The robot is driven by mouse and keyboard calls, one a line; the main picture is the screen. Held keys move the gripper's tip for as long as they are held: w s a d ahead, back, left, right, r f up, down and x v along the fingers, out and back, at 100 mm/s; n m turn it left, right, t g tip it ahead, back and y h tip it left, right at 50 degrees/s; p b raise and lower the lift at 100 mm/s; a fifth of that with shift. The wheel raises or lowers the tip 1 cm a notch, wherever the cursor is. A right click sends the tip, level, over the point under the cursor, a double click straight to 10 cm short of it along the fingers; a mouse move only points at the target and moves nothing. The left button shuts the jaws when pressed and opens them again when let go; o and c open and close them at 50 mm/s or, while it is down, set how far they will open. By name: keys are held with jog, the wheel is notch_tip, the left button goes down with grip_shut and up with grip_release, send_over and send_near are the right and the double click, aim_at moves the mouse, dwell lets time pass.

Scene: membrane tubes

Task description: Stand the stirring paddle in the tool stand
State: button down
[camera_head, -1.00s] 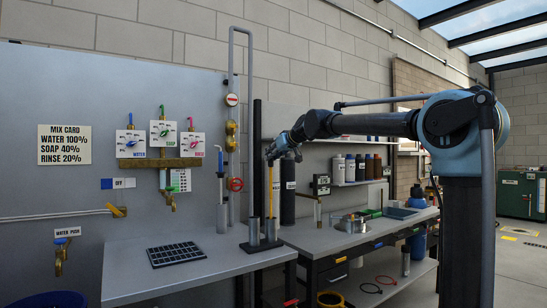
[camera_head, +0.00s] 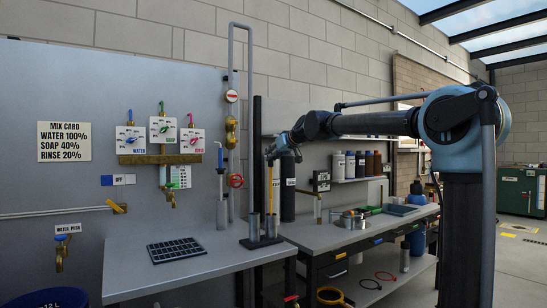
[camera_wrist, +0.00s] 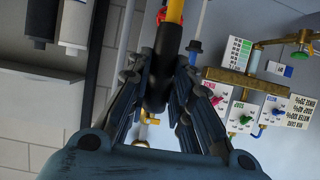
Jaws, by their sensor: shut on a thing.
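The stirring paddle has a yellow shaft (camera_head: 269,190) and a black grip (camera_wrist: 161,75). My gripper (camera_head: 272,157) is shut on the black grip, with a finger on each side in the wrist view (camera_wrist: 157,105). The paddle hangs upright above the worktop. The tool stand has a black base (camera_head: 262,243) and two grey upright tubes, a left one (camera_head: 254,226) and a right one (camera_head: 271,227). The shaft's lower end meets the rim of the right tube in the head view. I cannot tell whether it is inside the tube or behind it.
A grey tube (camera_head: 222,215) holding a blue-topped rod stands left of the stand. A black grid tray (camera_head: 176,250) lies on the bench. A dark cylinder (camera_head: 288,187) and a black post (camera_head: 257,150) stand close behind the paddle. The bench front is clear.

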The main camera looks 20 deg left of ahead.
jog(key=shift+f, duration=0.15)
jog(key=c, duration=1.3)
grip_release()
jog(key=shift+c, duration=0.2)
jog(key=shift+r, duration=3)
